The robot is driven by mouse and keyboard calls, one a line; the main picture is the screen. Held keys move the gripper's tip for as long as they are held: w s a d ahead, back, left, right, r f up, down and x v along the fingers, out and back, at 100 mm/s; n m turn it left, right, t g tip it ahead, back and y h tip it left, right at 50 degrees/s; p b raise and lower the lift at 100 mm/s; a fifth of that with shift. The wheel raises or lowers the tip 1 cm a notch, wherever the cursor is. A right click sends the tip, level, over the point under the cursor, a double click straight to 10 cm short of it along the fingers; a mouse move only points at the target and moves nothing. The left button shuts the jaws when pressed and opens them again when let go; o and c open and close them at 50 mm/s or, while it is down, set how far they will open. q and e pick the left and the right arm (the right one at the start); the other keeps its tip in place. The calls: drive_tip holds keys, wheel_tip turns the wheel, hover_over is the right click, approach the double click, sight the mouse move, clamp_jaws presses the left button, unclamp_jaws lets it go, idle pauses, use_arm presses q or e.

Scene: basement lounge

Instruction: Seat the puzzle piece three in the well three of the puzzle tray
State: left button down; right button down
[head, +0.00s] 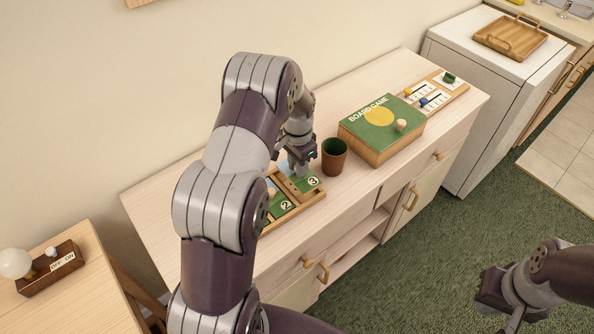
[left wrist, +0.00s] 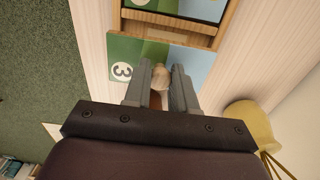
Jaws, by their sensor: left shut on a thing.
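Piece two (head: 285,206) lies in the tray. I cannot make out well three or the tile's height. My right gripper (head: 493,297) is at the lower right, far from the tray.
A brown cup (head: 334,158) with a green inside stands close to the right of my left gripper. Behind it are a board game box (head: 376,142) and a slider board (head: 436,92). The cabinet top (head: 160,215) left of the tray is clear.

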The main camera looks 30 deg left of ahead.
sight(295, 172)
use_arm(q)
drive_tip(key=f, duration=0.1)
drive_tip(key=f+p, duration=0.1)
drive_tip(key=f, duration=0.1)
drive_tip(key=shift+a+f, duration=0.25)
drive_tip(key=shift+a, duration=0.15)
drive_tip(key=shift+f, duration=0.55)
drive_tip(key=shift+w, duration=0.1)
drive_tip(key=shift+f, duration=0.15)
drive_tip(key=c, duration=0.9)
unclamp_jaws()
